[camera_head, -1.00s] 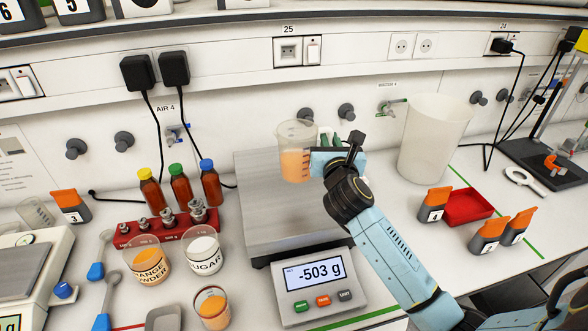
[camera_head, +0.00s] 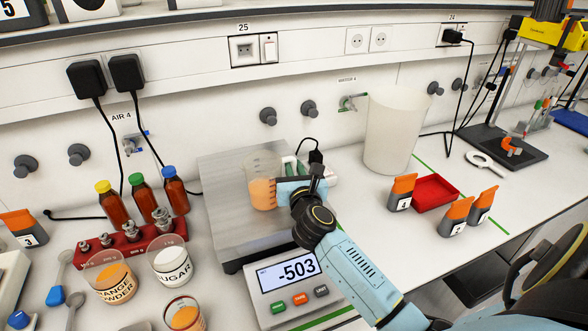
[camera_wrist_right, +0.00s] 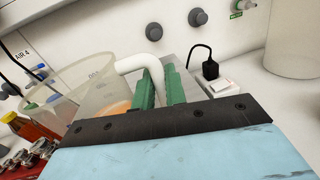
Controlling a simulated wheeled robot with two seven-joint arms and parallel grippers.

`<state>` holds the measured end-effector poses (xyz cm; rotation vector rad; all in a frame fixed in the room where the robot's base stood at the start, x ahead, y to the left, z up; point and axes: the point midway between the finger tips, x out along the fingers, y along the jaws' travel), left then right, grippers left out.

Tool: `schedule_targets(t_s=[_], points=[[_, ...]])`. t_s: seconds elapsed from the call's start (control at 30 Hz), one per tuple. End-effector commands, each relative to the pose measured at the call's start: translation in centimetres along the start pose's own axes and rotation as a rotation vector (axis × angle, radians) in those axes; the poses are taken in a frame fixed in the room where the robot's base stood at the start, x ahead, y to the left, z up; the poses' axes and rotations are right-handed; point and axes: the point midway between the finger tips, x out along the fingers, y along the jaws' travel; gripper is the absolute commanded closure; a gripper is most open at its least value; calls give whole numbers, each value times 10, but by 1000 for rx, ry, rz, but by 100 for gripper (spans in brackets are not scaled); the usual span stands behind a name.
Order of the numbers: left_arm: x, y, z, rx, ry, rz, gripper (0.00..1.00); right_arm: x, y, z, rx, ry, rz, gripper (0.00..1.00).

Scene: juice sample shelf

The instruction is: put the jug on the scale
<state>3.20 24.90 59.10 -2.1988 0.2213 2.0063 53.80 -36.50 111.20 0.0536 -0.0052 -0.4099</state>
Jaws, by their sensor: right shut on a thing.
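The jug (camera_head: 262,192) is a clear beaker with red marks and orange juice in it. My right gripper (camera_head: 289,168) is shut on the jug's white handle and holds the jug upright over the plate. I cannot tell whether its base touches the plate. In the right wrist view the green fingers (camera_wrist_right: 160,88) close around the handle beside the jug (camera_wrist_right: 88,88). My left gripper is not in view.
Left of the scale stand bottles (camera_head: 143,199), a red weight block (camera_head: 120,243) and cups of orange powder (camera_head: 110,283) and sugar (camera_head: 170,262). To the right are a large white bin (camera_head: 392,135), a red tray (camera_head: 435,190) and orange-topped containers (camera_head: 402,192).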

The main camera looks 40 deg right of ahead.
Motion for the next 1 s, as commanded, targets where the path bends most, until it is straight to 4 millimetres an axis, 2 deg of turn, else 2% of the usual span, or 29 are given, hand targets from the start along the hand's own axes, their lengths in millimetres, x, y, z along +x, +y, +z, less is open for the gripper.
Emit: schedule_targets(t_s=[0.03,0.07,0.23,0.57,0.67,1.0], points=[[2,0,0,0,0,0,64,0,0,-2,2,-2,0,100],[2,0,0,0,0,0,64,0,0,-3,0,1,-1,86],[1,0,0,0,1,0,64,0,0,-2,0,1,0,65],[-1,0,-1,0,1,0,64,-4,0,1,1,2,1,65],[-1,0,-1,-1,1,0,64,-19,0,0,0,3,2,65],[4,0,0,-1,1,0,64,-90,0,0,2,3,0,65]])
